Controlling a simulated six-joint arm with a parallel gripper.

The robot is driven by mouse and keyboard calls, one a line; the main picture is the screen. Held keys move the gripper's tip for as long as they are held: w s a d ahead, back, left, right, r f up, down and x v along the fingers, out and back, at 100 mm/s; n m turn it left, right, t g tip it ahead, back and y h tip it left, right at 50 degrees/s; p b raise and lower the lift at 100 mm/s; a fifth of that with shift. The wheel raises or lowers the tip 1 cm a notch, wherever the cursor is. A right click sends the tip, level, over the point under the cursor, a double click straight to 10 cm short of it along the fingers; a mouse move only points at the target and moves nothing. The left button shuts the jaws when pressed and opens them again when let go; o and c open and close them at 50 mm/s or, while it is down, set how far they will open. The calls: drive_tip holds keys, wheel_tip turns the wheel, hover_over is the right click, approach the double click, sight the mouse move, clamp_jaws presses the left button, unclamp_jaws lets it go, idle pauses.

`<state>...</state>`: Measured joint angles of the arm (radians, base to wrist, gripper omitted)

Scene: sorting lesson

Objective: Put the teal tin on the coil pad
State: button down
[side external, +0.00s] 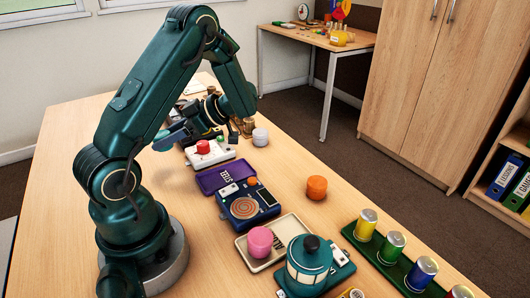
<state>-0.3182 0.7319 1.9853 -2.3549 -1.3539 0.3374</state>
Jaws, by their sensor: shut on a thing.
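A teal tin-like canister (309,264) with pale panels and a black knob stands upright at the front, on a dark teal base (344,272). The coil pad (267,196) is dark navy with a copper-coloured round coil, in the middle of the table, behind and left of the canister. My gripper (183,135) is behind and left of the coil pad, above the table and apart from both. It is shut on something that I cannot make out. A blue-grey piece shows at its left; I cannot tell if that is a finger or the held thing.
Beside the coil pad are a purple box (209,182) and a cream tray (245,253) with a pink piece. A white box (222,153) with a red top is farther back. An orange piece (316,187) and a grey piece (260,137) stand right. A green rack (352,234) holds several cans.

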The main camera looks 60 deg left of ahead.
drive_tip(key=r, duration=0.3)
drive_tip(key=shift+w+d, duration=0.15)
drive_tip(key=shift+w, duration=0.2)
drive_tip(key=w+d+r+m+t+y, duration=0.2)
drive_tip(key=w+d+r+m+t, duration=0.3)
drive_tip(key=w+d+m+t, duration=0.5)
drive_tip(key=w+d+r+m+t+y, duration=0.1)
drive_tip(key=w+d+r+m+t, duration=0.35)
drive_tip(key=d+m+t, duration=0.55)
wheel_tip(320, 180, up, 4)
drive_tip(key=a+g, duration=0.1)
drive_tip(key=g, duration=0.1)
drive_tip(key=n+g, duration=1.5)
approach(166, 134)
drive_tip(key=w+a+r, duration=0.2)
drive_tip(key=a, duration=0.2)
drive_tip(key=s+a+f+n+g+h, duration=0.1)
drive_tip(key=s, duration=0.1)
drive_tip(key=s+a+f+n+g+h, duration=0.1)
drive_tip(key=s+f+n, duration=0.1)
drive_tip(key=s+a+f+n+g+h, duration=0.1)
drive_tip(key=s+n, duration=0.1)
drive_tip(key=s, duration=0.1)
drive_tip(key=shift+s+a+f, duration=0.1)
drive_tip(key=shift+f, duration=0.25)
